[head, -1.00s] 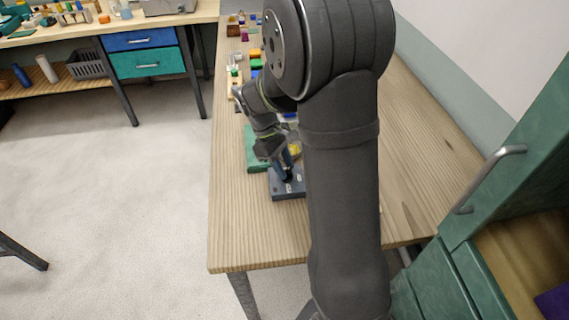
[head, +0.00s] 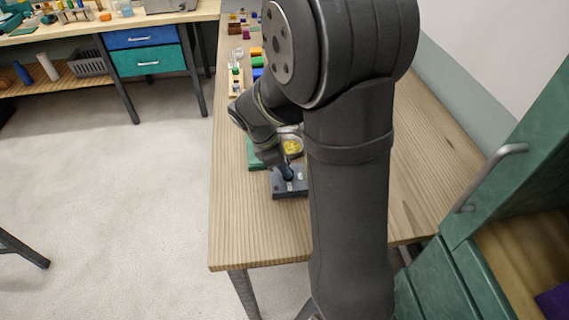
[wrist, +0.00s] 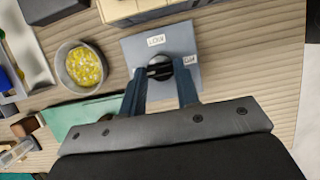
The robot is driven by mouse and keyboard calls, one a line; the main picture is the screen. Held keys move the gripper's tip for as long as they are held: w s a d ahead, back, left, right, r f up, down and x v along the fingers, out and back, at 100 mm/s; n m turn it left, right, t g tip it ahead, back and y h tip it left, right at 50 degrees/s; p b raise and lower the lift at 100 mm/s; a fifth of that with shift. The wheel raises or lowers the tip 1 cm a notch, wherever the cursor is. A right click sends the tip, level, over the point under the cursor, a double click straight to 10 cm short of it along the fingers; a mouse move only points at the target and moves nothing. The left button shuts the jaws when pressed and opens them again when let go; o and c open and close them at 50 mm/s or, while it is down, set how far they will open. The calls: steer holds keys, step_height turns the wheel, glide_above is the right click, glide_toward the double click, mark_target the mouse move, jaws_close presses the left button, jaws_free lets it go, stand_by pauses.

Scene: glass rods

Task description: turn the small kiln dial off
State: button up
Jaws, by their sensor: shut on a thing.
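The kiln dial is a dark round knob (wrist: 158,67) with a grip bar, on a blue-grey panel box (wrist: 207,38). In the head view the box (head: 290,193) stands near the table's front left edge. A white label reading "LOW" (wrist: 156,41) lies above the knob in the wrist view. A second label (wrist: 190,60), too small to read surely, lies to its right. My gripper (wrist: 161,73) is shut on the knob, one blue finger on each side. It also shows in the head view (head: 287,174), where it mostly hides the knob.
A round bowl of yellow bits (wrist: 82,67) stands left of the box in the wrist view. A green mat (wrist: 85,115) lies nearby. A pale tray (wrist: 24,50) is at the far left. The wooden table (head: 255,240) is bare in front of the box.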

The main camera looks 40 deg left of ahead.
stand_by(0.4)
steer(key=o, duration=1)
steer(key=v, duration=1.7)
steer(key=shift+s+r, duration=0.1)
steer(key=shift+r, duration=0.1)
steer(key=shift+f, duration=0.1)
steer(key=x, duration=1.7)
steer(key=shift+f, duration=0.1)
